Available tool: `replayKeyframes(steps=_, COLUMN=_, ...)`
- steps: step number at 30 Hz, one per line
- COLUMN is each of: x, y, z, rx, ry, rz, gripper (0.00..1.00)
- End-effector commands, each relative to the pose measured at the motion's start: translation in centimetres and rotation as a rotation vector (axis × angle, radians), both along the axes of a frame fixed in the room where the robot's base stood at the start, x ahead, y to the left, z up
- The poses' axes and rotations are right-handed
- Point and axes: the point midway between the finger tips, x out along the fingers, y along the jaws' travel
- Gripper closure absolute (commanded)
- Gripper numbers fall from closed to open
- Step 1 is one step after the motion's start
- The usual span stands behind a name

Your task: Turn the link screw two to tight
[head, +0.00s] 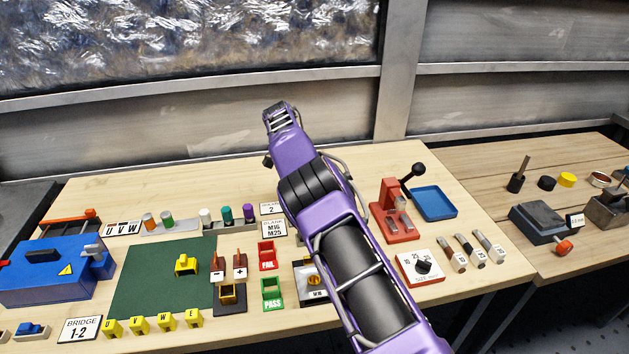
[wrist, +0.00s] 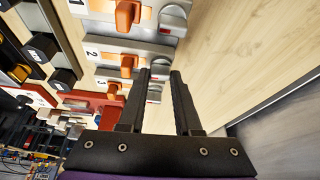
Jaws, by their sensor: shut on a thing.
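In the wrist view my gripper (wrist: 160,75) has its two dark fingers on either side of a small silver screw head (wrist: 160,67), closed on it. This screw is in the row marked 2, beside an orange-copper link (wrist: 128,61) on a grey block. The row marked 1 has its own copper link (wrist: 127,14) and silver screw (wrist: 173,16). The row marked 3 has another copper link (wrist: 112,88). The screw's lower part is hidden by the fingers. In the head view my purple arm crosses the middle, and neither my gripper nor the screw can be made out.
A blue box (head: 45,280) and a green mat (head: 150,290) are at the left of the bench. Red FAIL (head: 268,256) and green PASS (head: 272,296) bins stand beside my arm. A red press (head: 393,225) and blue tray (head: 434,203) are to the right. The bench's back is mostly clear.

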Motion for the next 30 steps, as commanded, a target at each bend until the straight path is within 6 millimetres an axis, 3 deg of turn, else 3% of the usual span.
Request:
replayKeyframes(steps=25, x=0.01, y=0.03, z=-0.04, rx=0.001, ry=0.002, rz=-0.086, gripper=1.00)
replayKeyframes(steps=26, x=0.01, y=0.04, z=-0.06, rx=0.001, ry=0.002, rz=-0.086, gripper=0.62)
replayKeyframes(steps=30, x=0.02, y=0.03, z=-0.04, rx=0.002, ry=0.001, rz=-0.086, gripper=0.38)
